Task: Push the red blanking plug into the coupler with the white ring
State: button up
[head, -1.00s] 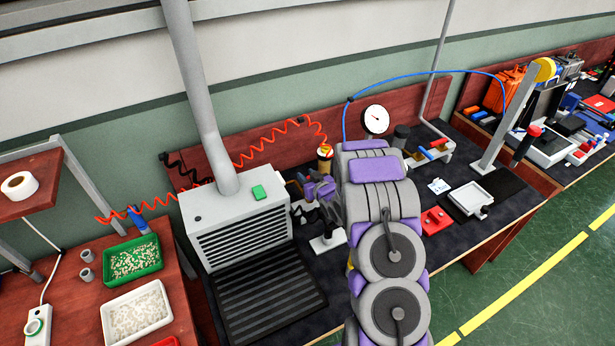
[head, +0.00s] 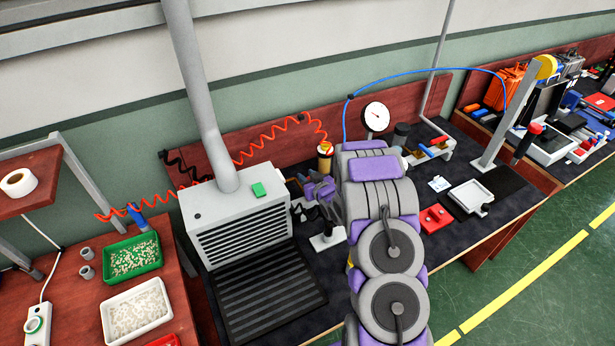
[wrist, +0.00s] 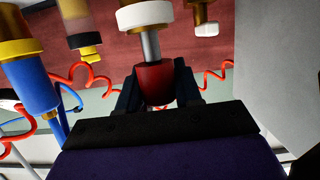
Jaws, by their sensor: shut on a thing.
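In the wrist view my gripper (wrist: 156,88) is shut on the red blanking plug (wrist: 153,75), with a dark finger on each side of it. The plug's grey shank points up to the coupler with the white ring (wrist: 145,14). The shank's top meets or lies just inside the ring's lower face; I cannot tell how deep. The coupler's upper part is cut off by the frame. In the head view my gripper (head: 322,188) is small beside my arm, and the plug and the white ring cannot be made out.
A smaller white-ended fitting (wrist: 207,28) is at right. A grey vented box (head: 238,225) stands left of my arm. Red coiled hose (head: 250,155) runs behind.

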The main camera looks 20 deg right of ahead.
jog(key=shift+f, duration=1.1)
jog(key=o, duration=1.1)
jog(key=shift+o, duration=0.2)
jog(key=s+a+r+p, duration=0.2)
jog(key=s+p, duration=0.1)
jog(key=s, duration=0.4)
jog(key=s+a+r+p, duration=0.2)
jog(key=s+r+p, duration=0.1)
jog(key=s, duration=0.5)
jog(key=shift+s+p, duration=0.15)
jog(key=shift+p, duration=0.45)
